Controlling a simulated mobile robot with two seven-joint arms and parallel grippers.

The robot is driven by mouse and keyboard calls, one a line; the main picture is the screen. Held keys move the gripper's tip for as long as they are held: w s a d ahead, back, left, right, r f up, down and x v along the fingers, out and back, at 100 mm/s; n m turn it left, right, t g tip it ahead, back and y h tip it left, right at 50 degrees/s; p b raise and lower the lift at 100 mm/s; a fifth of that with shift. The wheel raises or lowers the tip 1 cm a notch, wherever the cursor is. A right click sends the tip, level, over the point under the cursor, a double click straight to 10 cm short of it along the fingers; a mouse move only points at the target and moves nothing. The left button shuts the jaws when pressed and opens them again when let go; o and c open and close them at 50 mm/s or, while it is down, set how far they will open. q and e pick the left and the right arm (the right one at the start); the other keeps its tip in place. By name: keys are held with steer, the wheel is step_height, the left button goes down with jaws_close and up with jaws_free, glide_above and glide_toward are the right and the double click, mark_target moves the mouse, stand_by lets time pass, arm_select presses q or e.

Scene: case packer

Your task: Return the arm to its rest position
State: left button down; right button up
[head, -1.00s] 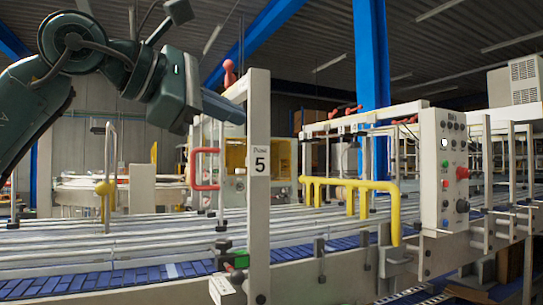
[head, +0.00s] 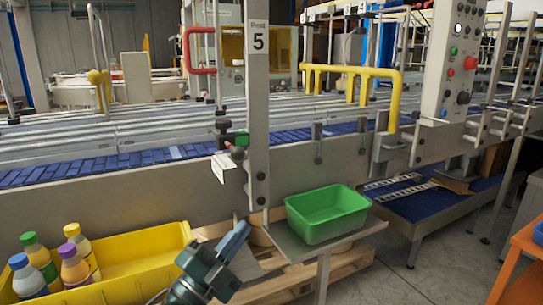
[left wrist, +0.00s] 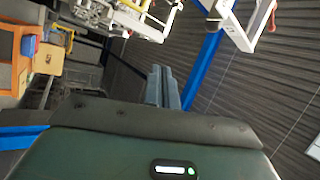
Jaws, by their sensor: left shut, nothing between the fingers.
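My left gripper (head: 236,241) shows at the bottom middle of the head view, with its grey-blue fingers pointing up and to the right. The fingers are closed together with nothing between them. In the left wrist view the shut fingers (left wrist: 163,88) stand out past the dark green wrist housing, with roof and machine frames behind. In the head view the gripper appears between a yellow crate and a green bin, touching neither as far as I can see. Most of the arm is below the picture. My right gripper is out of view.
The yellow crate (head: 150,243) holds several bottles (head: 81,251) at lower left. The green bin (head: 327,213) is empty on a grey shelf (head: 290,244). Behind runs the conveyor (head: 100,170) with post "5" (head: 258,120) and a control panel (head: 449,70).

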arm_select(q)
steer(key=s+a+f+n+y, duration=0.2)
steer(key=f+n+y, duration=0.15)
steer(key=f, duration=0.25)
steer(key=s+a+f+n+g+y, duration=0.1)
steer(key=s+f+n+y, duration=0.1)
steer(key=f+n, duration=0.3)
steer(key=s+a+f+n+y, duration=0.2)
steer(key=s+f+n+y, duration=0.1)
steer(key=f, duration=0.4)
steer(key=s+a+f+n+g+y, duration=0.2)
steer(key=s+f+n+g, duration=0.4)
steer(key=s+f, duration=0.8)
steer(key=shift+s+a+f+n+y, duration=0.35)
steer(key=shift+s+a+n, duration=0.1)
steer(key=shift+a+n, duration=0.1)
